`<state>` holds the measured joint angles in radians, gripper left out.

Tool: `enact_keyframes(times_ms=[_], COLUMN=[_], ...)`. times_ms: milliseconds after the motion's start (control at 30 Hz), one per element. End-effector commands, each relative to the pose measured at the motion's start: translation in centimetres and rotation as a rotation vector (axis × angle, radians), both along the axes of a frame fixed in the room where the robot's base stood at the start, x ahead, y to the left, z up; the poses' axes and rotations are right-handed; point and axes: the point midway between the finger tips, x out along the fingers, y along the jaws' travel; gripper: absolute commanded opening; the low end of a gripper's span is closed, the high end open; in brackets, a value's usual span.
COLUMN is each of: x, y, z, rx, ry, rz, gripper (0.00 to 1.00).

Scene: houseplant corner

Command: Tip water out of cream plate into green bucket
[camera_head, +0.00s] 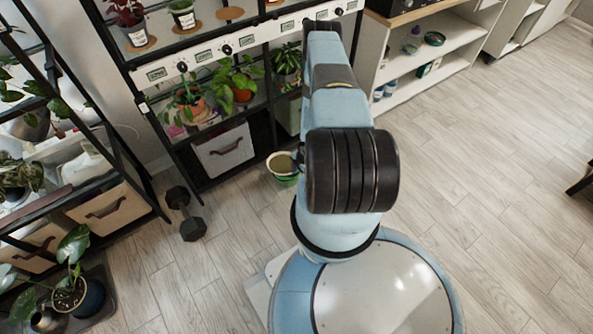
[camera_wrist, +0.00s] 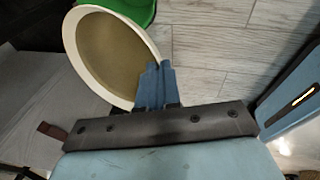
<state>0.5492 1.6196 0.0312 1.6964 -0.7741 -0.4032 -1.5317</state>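The cream plate (camera_wrist: 68,38) fills the upper left of the wrist view, with a pale rim and a brownish inside. I cannot tell how much water it holds. My gripper (camera_wrist: 153,72) has its blue fingers close together over the plate's near right rim, shut on it. The green bucket (camera_wrist: 138,9) shows partly behind the plate at the top edge. In the head view the plate (camera_head: 281,173) appears above the green bucket (camera_head: 287,182), by the shelf foot and left of my arm. Most of the bucket is hidden by the plate, and my gripper is hidden there.
A black plant shelf with grey drawers (camera_head: 224,151) stands behind the bucket. A dumbbell (camera_head: 186,212) lies on the floor to the left. A potted plant (camera_head: 68,293) stands at the lower left. The wooden floor (camera_head: 480,190) on the right is clear.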

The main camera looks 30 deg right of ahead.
Motion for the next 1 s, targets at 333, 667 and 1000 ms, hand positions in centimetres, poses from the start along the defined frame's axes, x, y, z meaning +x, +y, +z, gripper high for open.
enact_keyframes(times_ms=[333,667,1000], x=[0.2,0.4,1.0], y=[-0.3,-0.5,-1.1], z=[0.6,1.1,2.3], rx=[0.061,0.115,0.192], ry=[0.065,0.13,0.211], rz=[-0.004,-0.007,-0.007], gripper=[0.0,0.0,0.0])
